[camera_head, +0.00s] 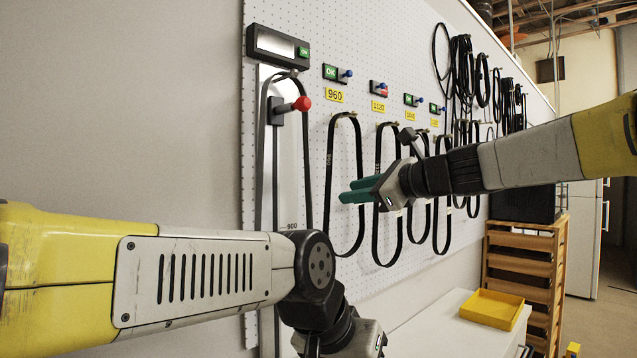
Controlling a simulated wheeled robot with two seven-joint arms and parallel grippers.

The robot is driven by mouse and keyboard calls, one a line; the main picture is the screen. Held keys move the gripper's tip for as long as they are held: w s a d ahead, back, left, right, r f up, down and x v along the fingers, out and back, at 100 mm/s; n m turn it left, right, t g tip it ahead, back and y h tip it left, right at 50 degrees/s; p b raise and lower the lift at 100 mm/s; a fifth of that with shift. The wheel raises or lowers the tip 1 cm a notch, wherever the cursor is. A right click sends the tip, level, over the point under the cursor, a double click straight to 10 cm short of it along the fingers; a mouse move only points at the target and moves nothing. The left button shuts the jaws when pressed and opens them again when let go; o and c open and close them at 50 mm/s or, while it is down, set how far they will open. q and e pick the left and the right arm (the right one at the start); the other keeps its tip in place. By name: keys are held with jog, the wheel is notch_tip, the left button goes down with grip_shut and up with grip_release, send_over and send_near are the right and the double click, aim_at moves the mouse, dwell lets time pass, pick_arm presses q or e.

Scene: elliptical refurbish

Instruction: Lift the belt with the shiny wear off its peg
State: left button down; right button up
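Several black belts hang as loops from pegs on the white pegboard. One belt (328,185) hangs beneath the yellow 960 label, with others to its right, including a second belt (377,225). Another belt (262,150) hangs on the gauge at the left, by the red knob. I cannot tell which belt has shiny wear. My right gripper (346,191), with green fingers, points left and overlaps the right strand of the 960 belt in the picture. No belt is visibly held; its finger gap is unclear. My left arm reaches in low; its fingers are not visible.
A gauge with a display (275,43) is mounted at the board's left. A yellow tray (492,308) rests on the white surface (440,325) below, beside a wooden rack (520,265). More belts hang farther back.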

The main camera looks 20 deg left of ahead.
aim_at(310, 175)
jog(key=w+a+r+m, duration=0.1)
jog(key=a, duration=0.1)
jog(key=w+a+r+m+y, duration=0.1)
jog(key=a+m, duration=0.1)
jog(key=a, duration=0.1)
jog(key=w+a+r+m+y, duration=0.1)
jog(key=a+m, duration=0.1)
jog(key=a, duration=0.1)
jog(key=shift+w+a+r, duration=0.1)
jog(key=shift+a+r, duration=0.1)
jog(key=shift+r, duration=0.2)
jog(key=x, duration=0.7)
jog(key=shift+w+f, duration=0.1)
jog(key=shift+f, duration=0.1)
grip_shut()
dwell(0.3)
